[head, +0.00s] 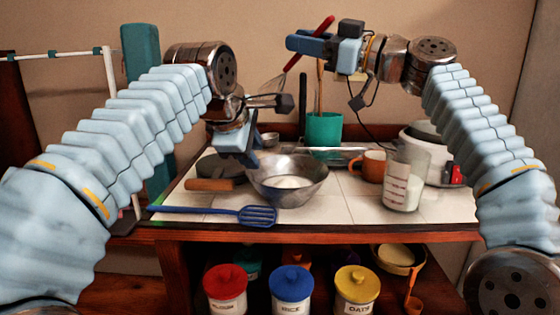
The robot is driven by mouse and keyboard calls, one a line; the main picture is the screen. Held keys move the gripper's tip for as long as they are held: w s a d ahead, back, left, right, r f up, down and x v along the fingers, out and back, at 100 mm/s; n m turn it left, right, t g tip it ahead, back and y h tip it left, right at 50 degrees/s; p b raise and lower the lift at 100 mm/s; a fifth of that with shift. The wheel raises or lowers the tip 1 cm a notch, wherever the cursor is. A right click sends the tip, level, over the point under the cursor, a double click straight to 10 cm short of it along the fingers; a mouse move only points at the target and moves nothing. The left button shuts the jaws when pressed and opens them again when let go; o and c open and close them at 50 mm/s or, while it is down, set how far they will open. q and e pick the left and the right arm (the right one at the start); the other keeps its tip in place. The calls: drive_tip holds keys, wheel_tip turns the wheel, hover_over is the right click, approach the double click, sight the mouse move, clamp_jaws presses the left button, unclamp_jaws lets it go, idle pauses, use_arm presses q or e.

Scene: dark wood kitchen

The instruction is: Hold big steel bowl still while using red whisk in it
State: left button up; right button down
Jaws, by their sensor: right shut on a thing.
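The big steel bowl (313,183) stands on the white tiled counter with some white content inside. The red whisk (325,25) is up in the air above and behind the bowl, tilted, with its wire head down to the left and clear of the bowl. My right gripper (308,46) is shut on the whisk's red handle. My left gripper (248,156) is at the bowl's back left rim, pointing down. Whether it touches the rim, and whether its fingers are open, I cannot tell.
A blue slotted spatula (258,215) and a wooden rolling pin handle (209,185) lie left of the bowl. A green utensil cup (324,130), orange mug (373,166), measuring jug (402,185) and white cooker (430,150) stand behind and right. Lidded jars (291,290) sit on the shelf below.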

use_arm(q)
drive_tip(key=s+d+n+g+y, duration=0.1)
drive_tip(key=s+d+g+y, duration=0.1)
drive_tip(key=s+d, duration=0.3)
approach(284, 207)
drive_tip(key=x, duration=0.6)
drive_tip(key=shift+c, duration=0.5)
clamp_jaws()
